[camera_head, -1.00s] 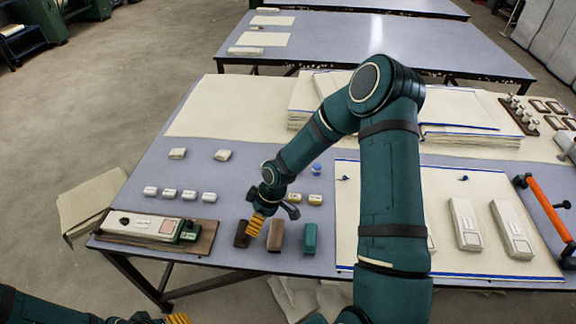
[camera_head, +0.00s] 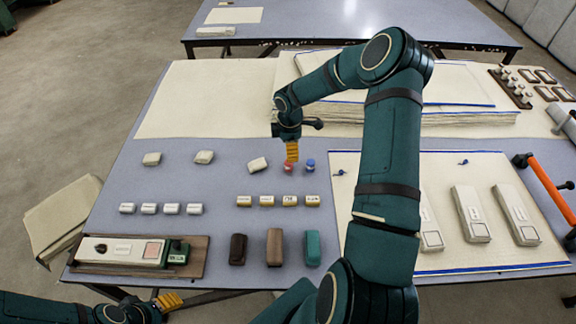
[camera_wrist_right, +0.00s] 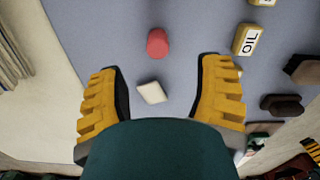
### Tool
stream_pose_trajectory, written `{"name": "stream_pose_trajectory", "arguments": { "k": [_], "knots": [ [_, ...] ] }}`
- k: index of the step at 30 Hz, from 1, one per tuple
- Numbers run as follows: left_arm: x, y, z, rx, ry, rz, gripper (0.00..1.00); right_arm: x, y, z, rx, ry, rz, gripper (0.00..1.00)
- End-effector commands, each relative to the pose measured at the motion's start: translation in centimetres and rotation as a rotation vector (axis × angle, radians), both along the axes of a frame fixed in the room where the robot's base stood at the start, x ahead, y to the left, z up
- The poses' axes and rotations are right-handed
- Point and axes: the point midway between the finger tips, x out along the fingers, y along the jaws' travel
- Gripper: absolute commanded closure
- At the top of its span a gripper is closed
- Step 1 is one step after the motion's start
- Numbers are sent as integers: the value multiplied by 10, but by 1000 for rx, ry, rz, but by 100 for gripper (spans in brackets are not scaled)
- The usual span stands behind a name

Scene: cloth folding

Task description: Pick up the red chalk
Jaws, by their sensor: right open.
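The red chalk (camera_head: 287,167) is a small red piece on the grey table, just beside a blue piece.
A blue piece (camera_head: 309,166) stands right of the red chalk, and a white block (camera_head: 258,165) lies left of it. Labelled yellow blocks (camera_head: 267,201) line up in front. A cloth stack (camera_head: 400,125) lies behind. Dark, brown and green blocks (camera_head: 274,248) stand near the front edge.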

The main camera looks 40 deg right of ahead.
Motion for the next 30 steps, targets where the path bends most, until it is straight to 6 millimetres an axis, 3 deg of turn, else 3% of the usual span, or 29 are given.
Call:
{"name": "stream_pose_trajectory", "arguments": {
  "k": [3,11,21,30],
  "knots": [
    [-1,0,-5,0,2,-2,46,0,0,-22,2,1,-1,34],
    [-2,-1,-7,-1,5,-4,46,0,1,-40,1,-1,-1,34],
    [-3,-1,-17,-2,8,-7,46,4,3,-84,2,-1,-2,34],
    [-3,-1,-17,-2,7,-7,46,4,2,-88,0,-1,-1,34]
  ]
}}
